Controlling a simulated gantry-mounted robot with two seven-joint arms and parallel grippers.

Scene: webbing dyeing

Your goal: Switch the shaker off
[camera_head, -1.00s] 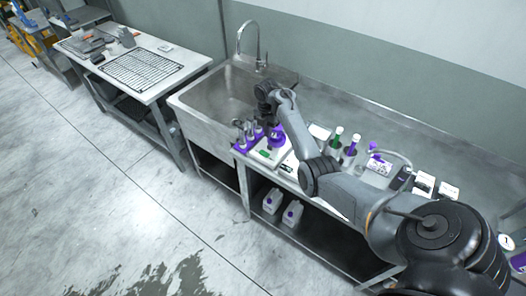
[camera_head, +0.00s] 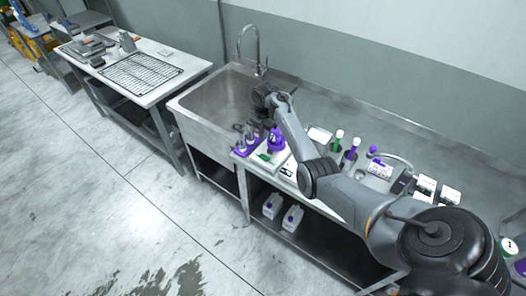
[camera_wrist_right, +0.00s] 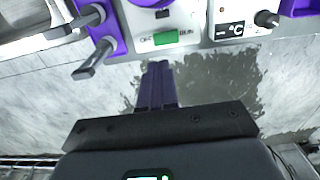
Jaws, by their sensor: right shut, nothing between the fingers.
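The shaker (camera_head: 268,160) is a small white unit near the front edge of the steel counter, with a purple vessel (camera_head: 276,142) on top. In the right wrist view its front panel (camera_wrist_right: 190,20) carries a green switch (camera_wrist_right: 165,38) between an OFF-side label and a RUN label. My right gripper (camera_wrist_right: 158,66) is shut and empty, its fingertips a little below the green switch in the picture; I cannot tell whether they touch the panel. In the head view my right gripper (camera_head: 262,97) is small and dark by the sink. My left gripper is not in view.
A purple rack (camera_head: 242,152) with grey-handled tools stands just left of the shaker. Beside the shaker on the right is a unit marked °C (camera_wrist_right: 230,30). Bottles (camera_head: 336,143) stand farther right. The sink (camera_head: 215,100) lies to the left. White jugs (camera_head: 292,217) sit on the shelf below.

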